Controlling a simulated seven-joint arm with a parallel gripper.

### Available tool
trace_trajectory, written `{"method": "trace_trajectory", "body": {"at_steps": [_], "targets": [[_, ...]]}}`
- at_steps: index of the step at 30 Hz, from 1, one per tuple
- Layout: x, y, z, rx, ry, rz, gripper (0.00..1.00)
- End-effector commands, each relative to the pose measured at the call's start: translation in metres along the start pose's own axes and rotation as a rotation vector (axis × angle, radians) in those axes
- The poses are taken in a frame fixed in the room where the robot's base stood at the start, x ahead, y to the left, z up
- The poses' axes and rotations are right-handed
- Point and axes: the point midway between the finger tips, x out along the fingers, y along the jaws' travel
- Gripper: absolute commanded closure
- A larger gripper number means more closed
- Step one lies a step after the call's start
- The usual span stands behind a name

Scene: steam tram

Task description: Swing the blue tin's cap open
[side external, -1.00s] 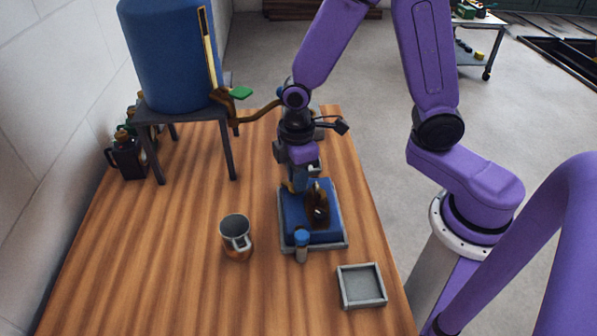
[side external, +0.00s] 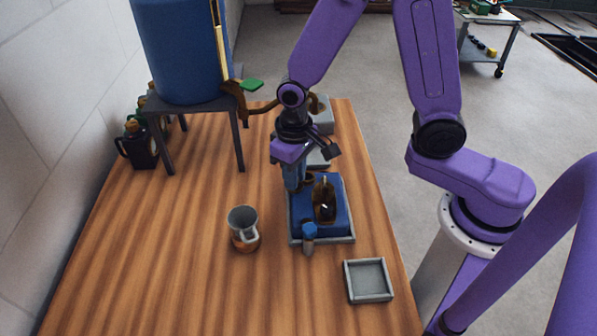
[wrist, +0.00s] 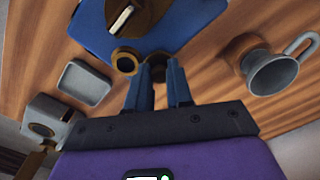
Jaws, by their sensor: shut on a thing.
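The blue tin (side external: 340,212) lies in a shallow grey tray (side external: 322,241), with a brown handle (side external: 323,200) on top. It also shows at the top of the wrist view (wrist: 185,18). A brown round neck (wrist: 126,61) with a dark middle is at its near edge. My gripper (side external: 293,188) points down at the tin's left back corner. In the wrist view, my gripper's blue fingers (wrist: 158,70) are shut on a small brown piece, apparently the cap, just beside the neck. The fingers hide most of the cap.
A grey metal mug (side external: 243,228) stands left of the tin. A blue-topped vial (side external: 309,238) is at the tray's front. An empty square tray (side external: 367,281) lies front right. A blue barrel (side external: 185,55) stands on a dark stand behind left. The wooden table's front left is clear.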

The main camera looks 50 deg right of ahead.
Motion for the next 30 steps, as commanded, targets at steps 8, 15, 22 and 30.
{"method": "trace_trajectory", "body": {"at_steps": [8, 15, 22, 30], "targets": [[-0.0002, -0.0037, -0.0060, 0.210, 0.000, 0.000, 1.00], [-0.0002, -0.0050, -0.0092, 0.318, 0.000, 0.000, 1.00], [-0.0002, -0.0052, -0.0105, 0.362, 0.000, 0.000, 1.00], [-0.0002, -0.0052, -0.0106, 0.369, 0.000, 0.000, 1.00]]}}
